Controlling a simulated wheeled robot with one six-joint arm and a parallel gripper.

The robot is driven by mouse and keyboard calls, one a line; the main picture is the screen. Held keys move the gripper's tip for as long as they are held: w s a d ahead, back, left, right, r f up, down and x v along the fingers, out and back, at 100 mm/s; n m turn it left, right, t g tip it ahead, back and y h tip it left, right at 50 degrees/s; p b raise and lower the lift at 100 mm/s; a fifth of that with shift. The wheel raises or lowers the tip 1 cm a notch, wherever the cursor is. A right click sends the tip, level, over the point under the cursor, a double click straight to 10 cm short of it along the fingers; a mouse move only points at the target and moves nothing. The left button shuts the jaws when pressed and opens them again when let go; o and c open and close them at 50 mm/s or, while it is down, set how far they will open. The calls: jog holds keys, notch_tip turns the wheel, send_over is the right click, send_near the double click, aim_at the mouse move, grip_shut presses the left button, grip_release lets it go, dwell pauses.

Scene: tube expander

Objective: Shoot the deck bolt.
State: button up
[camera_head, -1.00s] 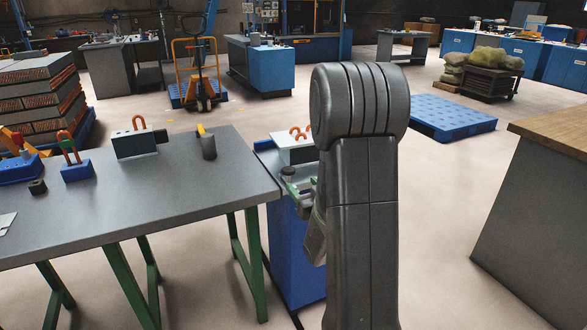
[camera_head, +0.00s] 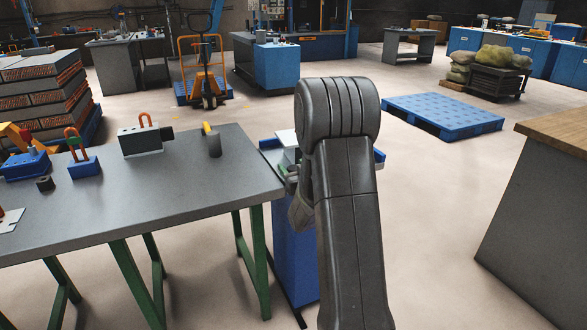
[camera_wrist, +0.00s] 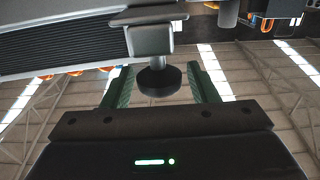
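A blue machine stand (camera_head: 292,250) is at the right end of the grey bench in the head view, its top partly hidden by my arm. In the wrist view, a black round knob on a short metal stem (camera_wrist: 160,80) sticks out from a pale metal block (camera_wrist: 150,40); it looks like the bolt's knob, though I cannot be sure. My gripper (camera_wrist: 158,72) has its two green fingers apart, one on each side of the knob, with gaps showing. In the head view the fingers are mostly hidden behind my arm.
A blue pallet (camera_head: 443,112) lies behind right. A wood-topped bench (camera_head: 560,132) stands right. The floor between is clear.

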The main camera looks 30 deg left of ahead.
grip_shut()
jog(key=shift+b+x, duration=0.65)
jog(key=shift+x, duration=0.85)
jog(key=shift+w+a, duration=0.25)
jog(key=shift+a, duration=0.05)
jog(key=shift+c, duration=1.1)
grip_release()
jog(key=shift+r, duration=0.15)
jog(key=o, duration=0.4)
jog(key=shift+w+a, duration=0.1)
jog(key=shift+o, duration=0.2)
jog(key=v, duration=1.4)
